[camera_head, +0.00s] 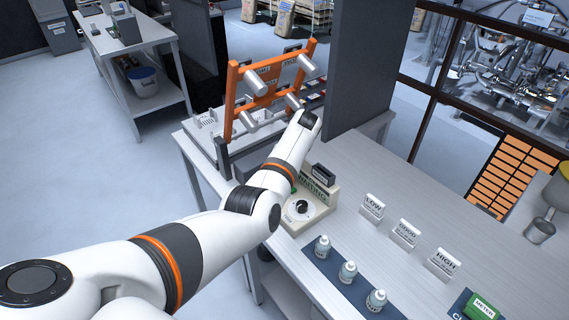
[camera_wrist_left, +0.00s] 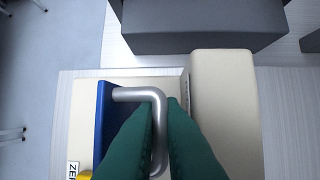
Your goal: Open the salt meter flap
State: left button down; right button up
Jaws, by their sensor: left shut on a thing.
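In the left wrist view my left gripper's green fingers (camera_wrist_left: 162,108) are closed around a bent silver handle (camera_wrist_left: 140,93), one finger on each side of the bar. The handle runs out from a blue panel (camera_wrist_left: 106,115) that stands on edge on a cream instrument (camera_wrist_left: 133,82). In the head view my left arm reaches over the cream instrument with a dial (camera_head: 302,216); its wrist hides the jaws, the handle and the blue panel. I cannot tell from this view how far the flap is turned. My right gripper is out of view.
An orange rack (camera_head: 270,85) with metal cylinders stands behind my wrist. A dark partition (camera_head: 360,70) is to its right. Signs for LOW (camera_head: 372,207), GOOD (camera_head: 406,234) and HIGH (camera_head: 443,264) stand on the bench. Several small bottles (camera_head: 347,272) and a green METER box (camera_head: 481,308) are nearer.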

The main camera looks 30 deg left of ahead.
pick_arm(q)
jog(key=shift+f, duration=0.15)
jog(key=c, duration=1.8)
grip_release()
jog(key=shift+s, duration=0.1)
jog(key=shift+r, duration=0.2)
